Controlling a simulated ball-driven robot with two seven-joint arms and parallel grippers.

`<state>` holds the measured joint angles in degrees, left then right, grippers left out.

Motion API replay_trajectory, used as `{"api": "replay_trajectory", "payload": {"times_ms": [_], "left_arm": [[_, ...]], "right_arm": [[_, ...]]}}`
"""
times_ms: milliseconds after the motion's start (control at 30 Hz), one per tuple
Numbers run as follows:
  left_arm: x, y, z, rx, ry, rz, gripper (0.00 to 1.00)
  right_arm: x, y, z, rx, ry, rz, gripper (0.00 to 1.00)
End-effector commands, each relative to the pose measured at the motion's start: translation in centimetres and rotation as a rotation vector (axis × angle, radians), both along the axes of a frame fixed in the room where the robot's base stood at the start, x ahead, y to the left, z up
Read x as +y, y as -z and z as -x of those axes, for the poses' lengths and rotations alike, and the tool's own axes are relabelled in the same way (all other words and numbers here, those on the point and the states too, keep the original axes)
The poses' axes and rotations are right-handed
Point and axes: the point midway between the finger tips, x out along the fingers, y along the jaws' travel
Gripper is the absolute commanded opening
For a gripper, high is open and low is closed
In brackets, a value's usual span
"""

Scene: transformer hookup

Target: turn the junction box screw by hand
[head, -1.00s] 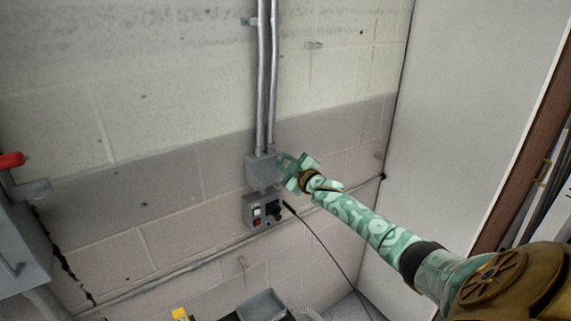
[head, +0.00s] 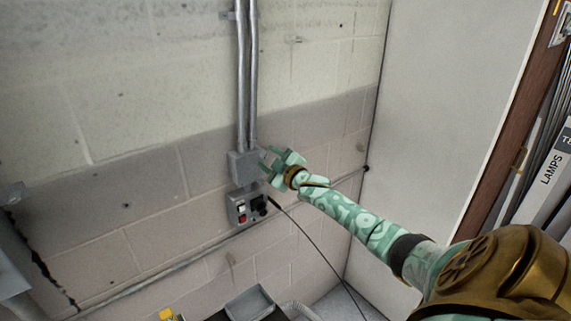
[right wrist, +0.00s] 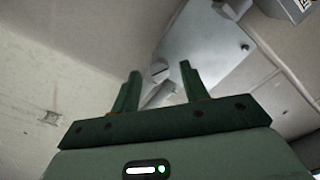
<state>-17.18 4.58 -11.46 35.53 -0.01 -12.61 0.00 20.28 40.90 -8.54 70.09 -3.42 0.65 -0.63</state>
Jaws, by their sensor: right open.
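The grey junction box (head: 241,168) is on the block wall at the lower end of two conduits. In the right wrist view its flat cover (right wrist: 207,50) fills the upper middle. A slotted round screw (right wrist: 158,72) shows at the cover's near corner. My right gripper (head: 268,161) is at the right side of the box. In the right wrist view its two green fingers (right wrist: 160,70) are apart, and the screw appears between their tips. I cannot tell whether either finger touches it. My left gripper is not in view.
A switch box (head: 246,206) with buttons and a black knob is just below, with a black cable (head: 310,237) running down right. Two conduits (head: 247,80) rise above the junction box. A white panel (head: 435,110) stands to the right. A grey cabinet (head: 15,260) is at the far left.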

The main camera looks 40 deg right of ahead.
Motion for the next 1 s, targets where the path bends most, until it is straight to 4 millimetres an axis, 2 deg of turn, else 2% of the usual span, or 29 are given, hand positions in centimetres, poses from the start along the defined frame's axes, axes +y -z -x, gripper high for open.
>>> {"api": "replay_trajectory", "payload": {"times_ms": [167, 400, 600, 800, 1000], "left_arm": [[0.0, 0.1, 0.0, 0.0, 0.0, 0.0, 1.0], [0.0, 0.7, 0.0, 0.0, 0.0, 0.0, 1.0], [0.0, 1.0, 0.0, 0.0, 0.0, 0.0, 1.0], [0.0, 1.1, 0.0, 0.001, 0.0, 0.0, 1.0], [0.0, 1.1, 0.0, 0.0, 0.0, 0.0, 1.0]], "right_arm": [[0.4, 0.3, 3.5, 0.004, -0.001, 0.001, 0.45], [1.1, 0.4, 9.5, 0.006, -0.001, 0.0, 0.45], [1.5, 0.3, 13.3, 0.006, -0.001, 0.0, 0.45], [1.7, 0.1, 15.0, 0.003, 0.0, 0.0, 0.45], [1.7, 0.1, 15.2, 0.004, 0.001, 0.001, 0.45]]}}
